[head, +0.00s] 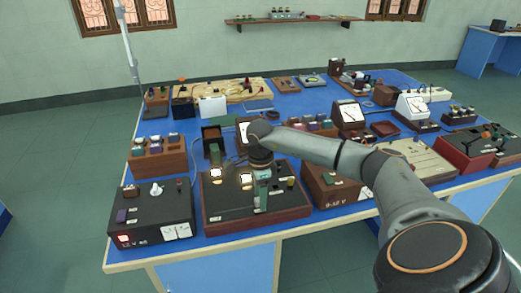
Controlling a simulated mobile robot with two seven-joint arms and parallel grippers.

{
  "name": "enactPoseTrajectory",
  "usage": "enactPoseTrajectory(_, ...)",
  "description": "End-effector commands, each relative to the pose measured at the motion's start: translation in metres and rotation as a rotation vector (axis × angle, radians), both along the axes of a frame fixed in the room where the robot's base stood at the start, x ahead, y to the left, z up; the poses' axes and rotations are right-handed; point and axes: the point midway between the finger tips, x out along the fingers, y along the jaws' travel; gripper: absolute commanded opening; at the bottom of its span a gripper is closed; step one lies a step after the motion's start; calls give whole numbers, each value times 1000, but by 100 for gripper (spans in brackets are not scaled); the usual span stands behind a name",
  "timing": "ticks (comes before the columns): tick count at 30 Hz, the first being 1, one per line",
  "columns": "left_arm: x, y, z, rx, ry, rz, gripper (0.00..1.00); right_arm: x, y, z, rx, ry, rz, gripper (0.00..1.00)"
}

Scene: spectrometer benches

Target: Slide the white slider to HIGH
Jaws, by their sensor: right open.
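No white slider can be made out for certain, and I can read no HIGH mark. A dark-topped wooden box (225,211) with two lit lamps (216,174) stands at the table's front edge. My right gripper (261,205) points down over the right part of this box, with its tips at or just above the top. Whether it touches anything there cannot be told. It is open, and it hides part of the panel. My left gripper is not in view.
A black supply box (142,212) with a white knob and meter stands to the left. A brown box (322,189) stands close on the right. Meters and wooden blocks crowd the blue table behind. Little bare table (221,239) shows along the front edge.

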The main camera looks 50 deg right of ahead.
Motion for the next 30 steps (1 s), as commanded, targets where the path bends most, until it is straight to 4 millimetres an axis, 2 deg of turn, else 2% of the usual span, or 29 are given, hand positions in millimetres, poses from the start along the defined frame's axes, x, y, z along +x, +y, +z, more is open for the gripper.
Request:
enactPoseTrajectory(5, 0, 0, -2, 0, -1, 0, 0, 1, 0, 20, 0, -6, 0, 57)
enactPoseTrajectory(12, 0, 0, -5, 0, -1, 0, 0, 1, 0, 73, 0, -6, 0, 57)
enactPoseTrajectory(18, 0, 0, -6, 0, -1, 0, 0, 1, 0, 109, -1, -4, -1, 57)
enactPoseTrajectory(23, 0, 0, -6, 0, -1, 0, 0, 0, 0, 122, -1, 0, -1, 57)
enactPoseTrajectory(30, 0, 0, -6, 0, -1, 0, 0, 0, 0, 125, -1, 1, -1, 57)
